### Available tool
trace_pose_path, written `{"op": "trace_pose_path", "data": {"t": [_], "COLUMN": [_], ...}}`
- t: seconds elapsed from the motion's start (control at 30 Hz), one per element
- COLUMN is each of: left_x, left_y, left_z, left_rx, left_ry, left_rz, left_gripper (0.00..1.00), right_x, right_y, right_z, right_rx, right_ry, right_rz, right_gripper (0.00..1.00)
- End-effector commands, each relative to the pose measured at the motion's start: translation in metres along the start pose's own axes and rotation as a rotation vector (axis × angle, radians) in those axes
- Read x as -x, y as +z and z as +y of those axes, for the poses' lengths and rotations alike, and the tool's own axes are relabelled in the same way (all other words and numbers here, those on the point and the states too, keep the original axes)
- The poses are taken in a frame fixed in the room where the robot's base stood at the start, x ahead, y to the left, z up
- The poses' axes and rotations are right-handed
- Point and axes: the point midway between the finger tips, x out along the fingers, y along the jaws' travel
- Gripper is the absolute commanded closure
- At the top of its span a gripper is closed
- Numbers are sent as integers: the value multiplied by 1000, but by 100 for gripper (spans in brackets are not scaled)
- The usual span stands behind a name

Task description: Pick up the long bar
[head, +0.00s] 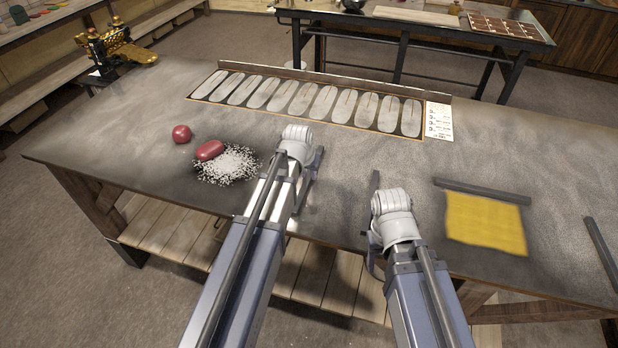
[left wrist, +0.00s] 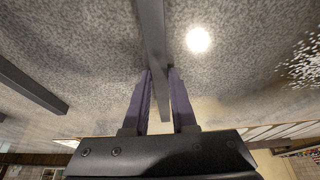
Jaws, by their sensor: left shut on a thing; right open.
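A dark grey long bar (head: 310,182) is beside my left wrist in the head view. In the left wrist view the bar (left wrist: 152,40) runs between the two purple fingers of my left gripper (left wrist: 160,78), which is shut on it. In the head view my left gripper (head: 306,172) is mostly hidden behind its wrist. I cannot tell whether the bar touches the table. My right gripper (head: 374,240) is open, over the table's front edge, largely hidden by its own arm.
A second dark bar (head: 375,184) lies by my right wrist. Others lie behind a yellow sheet (head: 484,222) and at the right edge (head: 602,252). White powder (head: 232,167), a red roll (head: 209,150) and a red ball (head: 181,134) lie left. A slotted board (head: 348,124) lies behind.

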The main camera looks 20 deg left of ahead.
Motion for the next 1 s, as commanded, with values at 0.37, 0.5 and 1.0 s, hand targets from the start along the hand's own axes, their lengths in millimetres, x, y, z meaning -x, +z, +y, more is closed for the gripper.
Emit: {"op": "trace_pose_path", "data": {"t": [0.37, 0.5, 1.0], "left_x": [0, 1, 38], "left_y": [0, -1, -16], "left_z": [0, 0, 0], "left_rx": [0, 0, 0], "left_ry": [0, 0, 0], "left_rz": [1, 1, 2], "left_gripper": [100, 100, 100], "right_x": [0, 1, 41], "right_y": [0, 0, 2], "right_z": [0, 0, 4], "right_rx": [0, 0, 1], "right_ry": [0, 0, 0], "right_rz": [0, 0, 0], "right_gripper": [45, 45, 45]}}
